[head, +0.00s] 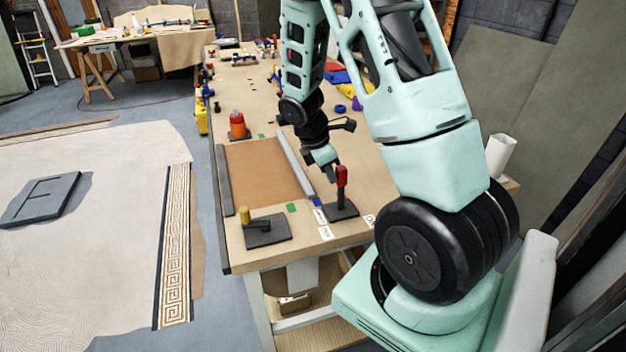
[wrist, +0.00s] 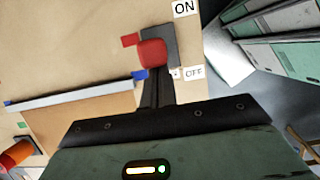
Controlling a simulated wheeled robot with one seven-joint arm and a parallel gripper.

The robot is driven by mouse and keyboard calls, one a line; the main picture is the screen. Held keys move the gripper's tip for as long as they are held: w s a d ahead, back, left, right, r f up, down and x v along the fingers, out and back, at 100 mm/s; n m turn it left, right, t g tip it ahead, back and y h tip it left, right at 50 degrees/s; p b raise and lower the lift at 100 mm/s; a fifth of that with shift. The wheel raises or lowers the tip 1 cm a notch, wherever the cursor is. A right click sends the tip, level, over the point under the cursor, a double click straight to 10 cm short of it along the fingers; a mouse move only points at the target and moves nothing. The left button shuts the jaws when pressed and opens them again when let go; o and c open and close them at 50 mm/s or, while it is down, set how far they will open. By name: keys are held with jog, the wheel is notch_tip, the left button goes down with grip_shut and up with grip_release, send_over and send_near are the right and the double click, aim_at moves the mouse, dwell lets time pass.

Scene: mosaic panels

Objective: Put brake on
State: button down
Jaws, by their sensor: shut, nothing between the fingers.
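A lever with a red handle (head: 342,177) stands upright on a dark base plate (head: 345,212) near the bench's front edge. In the wrist view the red grip (wrist: 152,54) is just beyond my fingertips. A white ON label (wrist: 184,8) lies near the far end of the plate, and an OFF label (wrist: 195,72) lies closer to my gripper. My gripper (head: 332,172) is shut and empty, close beside the handle on its left in the head view. Whether it touches the handle cannot be told.
A yellow-handled lever (head: 246,223) on a dark plate stands to the left. A brown panel with a pale rail (head: 292,165) lies behind it. An orange-red container (head: 238,126) and several small coloured items stand farther back. The bench's front edge is close.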

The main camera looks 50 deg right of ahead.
aim_at(344, 167)
jog(key=d, duration=0.1)
jog(key=s+d+p, duration=0.1)
jog(key=s+d, duration=0.1)
jog(key=shift+s+d+r, duration=0.2)
jog(key=shift+d+r, duration=0.15)
jog(key=shift+d, duration=0.05)
jog(key=shift+s+d+f+p, duration=0.25)
jog(key=shift+s+d+p, duration=0.1)
jog(key=shift+s+d, duration=0.55)
jog(key=shift+d+f, duration=0.1)
jog(key=shift+d, duration=0.05)
jog(key=w+a+r+p, duration=0.2)
jog(key=a+r, duration=0.1)
jog(key=shift+w+a+r, duration=0.25)
jog(key=shift+w, duration=0.05)
notch_tip(344, 167, up, 8)
jog(key=s+d+b, duration=0.1)
jog(key=shift+d+r+b, duration=0.25)
jog(key=shift+d+b, duration=0.1)
jog(key=shift+d, duration=0.05)
